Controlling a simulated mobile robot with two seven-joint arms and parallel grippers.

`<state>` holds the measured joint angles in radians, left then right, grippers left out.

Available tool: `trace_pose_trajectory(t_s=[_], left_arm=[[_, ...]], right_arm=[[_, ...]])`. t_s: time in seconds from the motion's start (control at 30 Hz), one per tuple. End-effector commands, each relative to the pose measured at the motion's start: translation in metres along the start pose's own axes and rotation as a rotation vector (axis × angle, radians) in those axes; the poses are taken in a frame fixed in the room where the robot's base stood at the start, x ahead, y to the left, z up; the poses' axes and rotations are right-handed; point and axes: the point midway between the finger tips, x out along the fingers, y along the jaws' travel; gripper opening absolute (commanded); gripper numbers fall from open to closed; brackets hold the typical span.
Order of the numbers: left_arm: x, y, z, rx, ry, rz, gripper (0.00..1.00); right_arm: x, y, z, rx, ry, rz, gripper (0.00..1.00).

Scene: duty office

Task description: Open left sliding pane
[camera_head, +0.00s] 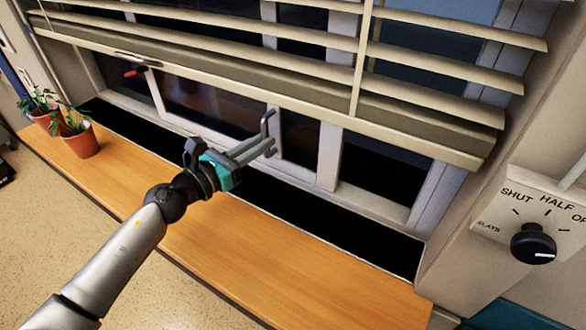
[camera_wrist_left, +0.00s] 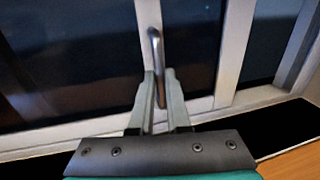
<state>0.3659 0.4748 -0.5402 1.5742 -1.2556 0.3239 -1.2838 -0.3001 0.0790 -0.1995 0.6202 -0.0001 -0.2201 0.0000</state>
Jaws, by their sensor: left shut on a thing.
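The left sliding pane (camera_head: 213,133) stands in the window behind the sill, its dark glass framed in pale grey. A grey metal bar handle (camera_head: 266,120) is on the pane's right upright; it also shows in the left wrist view (camera_wrist_left: 154,45). My left gripper (camera_head: 268,147) is shut on the lower part of this handle. In the left wrist view its two fingers (camera_wrist_left: 160,98) stand on either side of the bar. The lowered blind hides the pane's upper part. My right gripper is out of view.
Blind slats (camera_head: 400,100) hang low above my left gripper. Two potted plants (camera_head: 80,139) stand at the left end of the wooden sill (camera_head: 270,240). A slats knob (camera_head: 533,244) is on the right wall. A red-tipped lever (camera_head: 134,72) is at upper left. The sill's middle is clear.

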Motion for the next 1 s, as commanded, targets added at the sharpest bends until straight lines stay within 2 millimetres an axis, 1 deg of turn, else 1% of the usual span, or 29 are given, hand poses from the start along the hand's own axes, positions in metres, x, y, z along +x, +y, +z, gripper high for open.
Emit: trace_pose_trajectory(t_s=[0.03,0.1,0.2,0.4,0.53,0.7,1.0], left_arm=[[-0.004,0.017,-0.005,0.007,-0.001,0.011,0.0],[-0.007,0.032,-0.005,0.007,0.0,0.011,0.0],[-0.011,0.052,-0.004,0.006,-0.002,0.011,0.0],[-0.017,0.082,-0.004,0.003,-0.001,0.01,0.0],[-0.019,0.096,-0.002,0.003,-0.001,0.009,0.0],[-0.021,0.106,-0.001,0.001,0.0,0.008,0.0],[-0.022,0.109,0.0,0.0,0.002,0.005,0.0]], right_arm=[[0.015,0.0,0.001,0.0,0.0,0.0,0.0],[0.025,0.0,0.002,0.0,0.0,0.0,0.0],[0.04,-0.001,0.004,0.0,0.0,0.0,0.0],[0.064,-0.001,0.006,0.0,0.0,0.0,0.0],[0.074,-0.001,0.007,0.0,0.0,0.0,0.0],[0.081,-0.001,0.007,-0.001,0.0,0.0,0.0],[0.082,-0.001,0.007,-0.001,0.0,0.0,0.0]])
